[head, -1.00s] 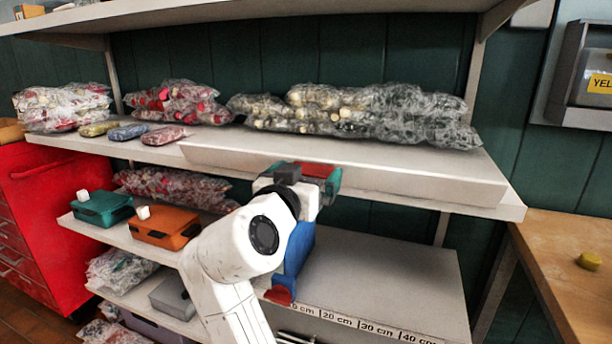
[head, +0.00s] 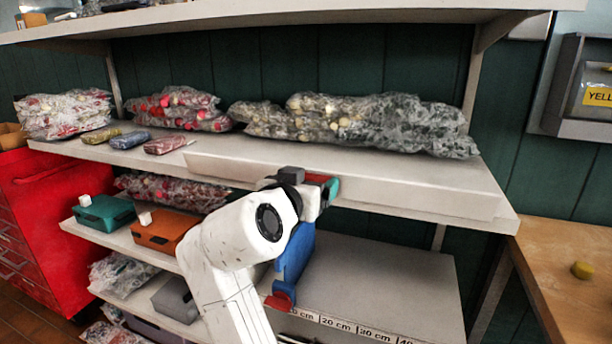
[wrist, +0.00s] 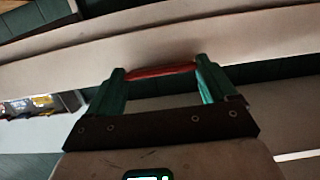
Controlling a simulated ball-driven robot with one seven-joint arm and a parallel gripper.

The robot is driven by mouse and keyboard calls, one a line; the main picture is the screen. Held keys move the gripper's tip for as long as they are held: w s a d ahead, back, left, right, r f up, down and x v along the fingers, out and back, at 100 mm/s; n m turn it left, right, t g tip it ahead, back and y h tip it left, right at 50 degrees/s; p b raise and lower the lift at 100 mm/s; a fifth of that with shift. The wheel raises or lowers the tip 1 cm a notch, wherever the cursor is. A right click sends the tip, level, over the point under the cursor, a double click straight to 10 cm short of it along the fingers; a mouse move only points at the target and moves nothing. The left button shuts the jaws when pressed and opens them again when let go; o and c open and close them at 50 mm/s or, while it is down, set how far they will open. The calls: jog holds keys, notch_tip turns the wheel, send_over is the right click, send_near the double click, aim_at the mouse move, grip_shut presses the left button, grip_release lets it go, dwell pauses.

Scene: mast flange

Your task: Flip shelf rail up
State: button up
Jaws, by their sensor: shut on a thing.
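The shelf rail (head: 420,196) is a long pale strip along the front of the middle shelf, below the clear bags. In the wrist view, a pale board (wrist: 230,50) runs across beyond my fingers. My gripper (head: 328,188) is at the rail's front, left of its middle. Its green fingers show in the wrist view (wrist: 161,72), apart, with a red strip (wrist: 160,71) between their tips. The strip is held against the pale board. My wrist hides part of the rail in the head view.
Bags of parts (head: 355,122) lie on the middle shelf behind the rail. A blue piece with a red foot (head: 296,262) is below my wrist. Green (head: 104,212) and orange (head: 165,230) boxes sit on the lower shelf. A wooden bench (head: 565,265) is at right.

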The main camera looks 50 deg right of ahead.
jog(key=p, duration=0.1)
jog(key=r+y+p, duration=0.1)
jog(key=p, duration=0.1)
jog(key=shift+w+d+r+g, duration=0.15)
jog(key=shift+d+r+g, duration=0.15)
jog(key=shift+d, duration=0.1)
jog(key=shift+d+f+y+p, duration=0.1)
jog(key=shift+d+y+p, duration=0.1)
jog(key=shift+y+p, duration=0.4)
jog(key=o, duration=0.8)
jog(key=shift+f, duration=0.1)
jog(key=shift+o, duration=0.2)
jog(key=v, duration=1)
jog(key=shift+a+r, duration=0.25)
jog(key=shift+a, duration=0.05)
